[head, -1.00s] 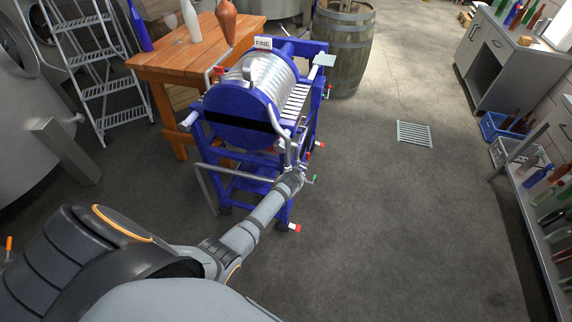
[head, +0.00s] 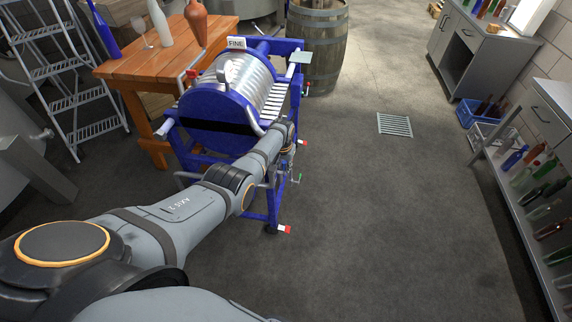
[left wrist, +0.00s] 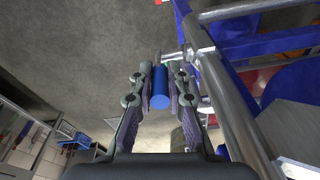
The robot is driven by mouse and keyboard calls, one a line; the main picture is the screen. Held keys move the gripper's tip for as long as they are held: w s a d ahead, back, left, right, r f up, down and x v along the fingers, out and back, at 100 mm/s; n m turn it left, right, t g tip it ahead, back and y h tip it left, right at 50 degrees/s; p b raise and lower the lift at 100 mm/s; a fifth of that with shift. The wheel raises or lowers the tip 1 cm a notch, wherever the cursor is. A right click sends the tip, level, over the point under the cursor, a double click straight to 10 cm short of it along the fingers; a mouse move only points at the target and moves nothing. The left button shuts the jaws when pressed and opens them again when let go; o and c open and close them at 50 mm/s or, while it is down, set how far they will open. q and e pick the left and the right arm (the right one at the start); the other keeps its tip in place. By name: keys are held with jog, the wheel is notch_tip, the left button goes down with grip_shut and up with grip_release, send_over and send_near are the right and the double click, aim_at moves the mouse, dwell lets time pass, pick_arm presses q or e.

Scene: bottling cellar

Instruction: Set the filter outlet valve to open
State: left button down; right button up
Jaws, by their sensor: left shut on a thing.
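The blue plate filter (head: 215,122) stands on a blue wheeled frame, with a FINE sign (head: 236,43) on top. My left gripper (left wrist: 160,84) is shut around a blue cylindrical handle (left wrist: 160,98) in the left wrist view. Something green shows just behind that handle. In the head view my left arm reaches to the filter's right side, and its hand hides what it grips. A green-tipped handle (head: 299,178) shows below the hand. Which valve the gripped handle belongs to cannot be told. My right gripper is in neither view.
Metal pipes (left wrist: 228,92) run close to the gripper's right in the left wrist view. A red-and-white tip (head: 285,229) sticks out low on the frame. A wooden table (head: 150,62) and a barrel (head: 317,50) stand behind.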

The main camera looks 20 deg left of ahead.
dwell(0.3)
pick_arm(q)
jog(key=c, duration=1.3)
grip_release()
jog(key=shift+w, duration=0.15)
jog(key=r, duration=0.4)
jog(key=s+r, duration=0.1)
jog(key=r, duration=0.6)
jog(key=shift+s+d+r, duration=0.15)
jog(key=shift+s+r, duration=0.05)
jog(key=shift+r, duration=0.2)
